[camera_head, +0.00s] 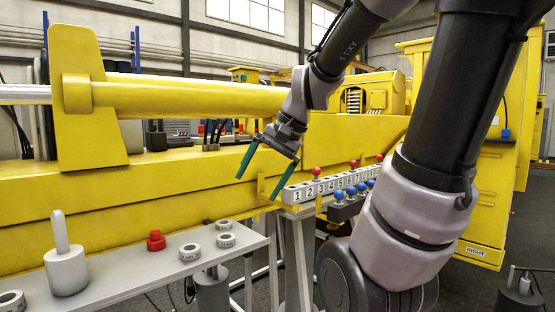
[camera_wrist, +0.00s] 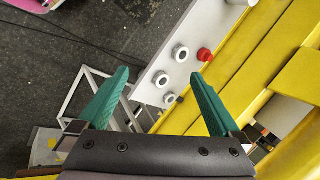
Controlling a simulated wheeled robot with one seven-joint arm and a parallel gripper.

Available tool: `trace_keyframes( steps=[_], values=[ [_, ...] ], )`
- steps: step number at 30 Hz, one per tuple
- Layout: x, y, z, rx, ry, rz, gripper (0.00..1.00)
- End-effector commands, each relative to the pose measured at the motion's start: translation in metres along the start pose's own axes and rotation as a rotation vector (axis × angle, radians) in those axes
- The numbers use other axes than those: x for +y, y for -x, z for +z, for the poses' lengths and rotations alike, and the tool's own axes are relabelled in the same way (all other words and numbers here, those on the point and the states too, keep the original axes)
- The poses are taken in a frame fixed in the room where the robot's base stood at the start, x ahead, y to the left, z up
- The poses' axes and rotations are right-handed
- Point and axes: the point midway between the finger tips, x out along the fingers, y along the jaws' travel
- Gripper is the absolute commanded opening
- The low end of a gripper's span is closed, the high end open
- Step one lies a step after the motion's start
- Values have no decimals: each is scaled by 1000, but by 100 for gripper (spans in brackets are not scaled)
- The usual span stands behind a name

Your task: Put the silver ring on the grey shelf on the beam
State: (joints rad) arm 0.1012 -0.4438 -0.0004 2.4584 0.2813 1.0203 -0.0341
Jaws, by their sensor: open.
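Several silver rings lie on the grey shelf (camera_head: 130,282) in the front left; three sit together: one ring (camera_head: 190,252), another (camera_head: 225,240) and a third (camera_head: 223,225). They also show in the wrist view, where one ring (camera_wrist: 181,53) is farthest up the shelf (camera_wrist: 151,60). Another ring (camera_head: 11,300) is partly cut off at the left edge. The yellow beam (camera_head: 160,205) runs behind the shelf. My gripper (camera_head: 258,186) is open and empty, with green fingers pointing down, above and to the right of the rings.
A red cap (camera_head: 156,241) and a pale post with a pin (camera_head: 67,268) stand on the shelf. A numbered strip (camera_head: 330,184) with red knobs and several blue knobs (camera_head: 350,190) lies right of my gripper. Above the beam runs a yellow cylinder (camera_head: 190,97).

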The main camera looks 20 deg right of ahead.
Motion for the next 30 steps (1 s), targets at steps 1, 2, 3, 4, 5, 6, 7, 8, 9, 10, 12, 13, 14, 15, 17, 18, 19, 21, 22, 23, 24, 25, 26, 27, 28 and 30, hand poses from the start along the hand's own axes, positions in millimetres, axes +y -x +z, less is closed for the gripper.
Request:
trace_keyframes(
  steps=[1,2,3,4,5,6,7,8,9,10,12,13,14,15,17,18,19,21,22,23,24,25,26,27,28,30],
  values=[
    [1,15,6,62,82,6,100],
    [3,22,8,97,126,13,100],
    [5,31,10,139,178,21,100],
    [6,38,12,170,214,26,100],
    [8,43,13,198,246,31,100],
    [9,50,14,230,282,36,100],
    [10,54,15,251,306,39,100],
    [10,58,15,268,324,42,100],
    [12,62,16,287,344,46,100],
    [12,64,16,297,354,47,100],
    [13,67,16,312,370,50,100],
    [13,67,16,315,373,51,100],
    [13,68,16,316,374,51,100],
    [13,68,16,317,374,52,100],
    [13,67,16,316,373,52,100],
    [13,67,16,316,373,52,100],
    [13,67,16,315,373,52,100],
    [13,67,16,315,372,52,100],
    [13,67,16,315,372,51,100],
    [13,67,16,315,372,51,100],
    [13,67,16,315,372,51,100],
    [13,67,16,315,372,51,100],
    [13,67,16,315,372,51,100],
    [13,67,16,315,372,51,100],
    [13,67,16,315,372,51,100],
    [13,67,16,315,372,51,100]
  ],
)
